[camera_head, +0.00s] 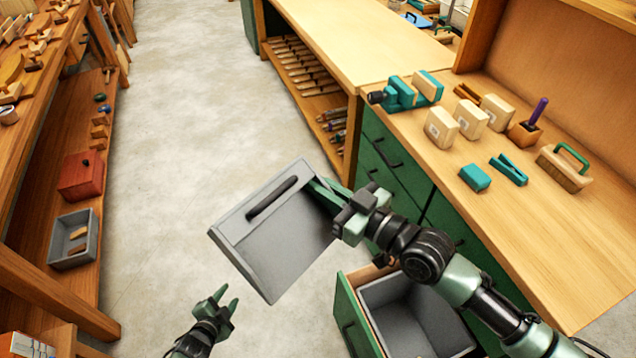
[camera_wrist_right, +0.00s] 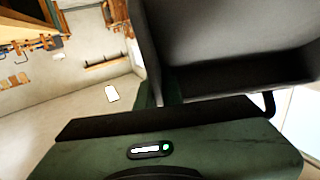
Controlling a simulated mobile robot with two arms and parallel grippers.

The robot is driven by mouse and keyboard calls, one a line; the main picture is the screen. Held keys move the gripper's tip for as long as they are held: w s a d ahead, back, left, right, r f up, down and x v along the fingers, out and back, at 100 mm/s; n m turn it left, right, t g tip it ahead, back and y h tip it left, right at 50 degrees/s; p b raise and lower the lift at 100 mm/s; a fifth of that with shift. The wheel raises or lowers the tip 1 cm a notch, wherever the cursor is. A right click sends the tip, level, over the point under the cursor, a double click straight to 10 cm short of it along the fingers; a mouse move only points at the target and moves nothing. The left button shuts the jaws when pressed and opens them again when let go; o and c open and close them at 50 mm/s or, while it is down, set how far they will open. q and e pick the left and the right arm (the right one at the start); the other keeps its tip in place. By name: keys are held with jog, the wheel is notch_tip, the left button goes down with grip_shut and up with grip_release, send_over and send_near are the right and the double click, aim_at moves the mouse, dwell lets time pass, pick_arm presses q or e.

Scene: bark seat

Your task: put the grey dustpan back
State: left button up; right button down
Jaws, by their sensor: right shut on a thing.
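The grey dustpan (camera_head: 290,238) is off the floor in the head view, tilted, with a dark handle slot along its upper edge. My right gripper (camera_head: 328,190) is shut on its right side near the upper corner. In the right wrist view the dustpan (camera_wrist_right: 225,35) fills the upper right, close to the gripper; the fingertips are hard to make out there. My left gripper (camera_head: 228,298) is empty with its fingers apart, low over the floor, below and left of the dustpan.
A green drawer (camera_head: 352,318) stands pulled out below my right arm, with a grey bin (camera_head: 402,292) inside. The wooden workbench (camera_head: 545,235) at right holds wooden blocks, a brush (camera_head: 565,168) and teal tools. Shelves (camera_head: 50,205) line the left. The floor (camera_head: 180,130) between is clear.

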pick_arm(q)
jog(key=s+f+n+g, duration=0.3)
jog(key=s+f, duration=0.2)
jog(key=s, duration=0.8)
jog(key=s+a+f+n+g+y, duration=0.1)
jog(key=s+f+n+g, duration=0.2)
jog(key=s, duration=1)
jog(key=s+f+n+g+y, duration=0.1)
jog(key=s+f+n+g, duration=0.2)
jog(key=s+f, duration=0.6)
jog(key=s+n, duration=0.2)
jog(key=s, duration=0.2)
jog(key=shift+s+a+g, duration=0.15)
jog(key=shift+s+g, duration=0.2)
jog(key=shift+g, duration=0.05)
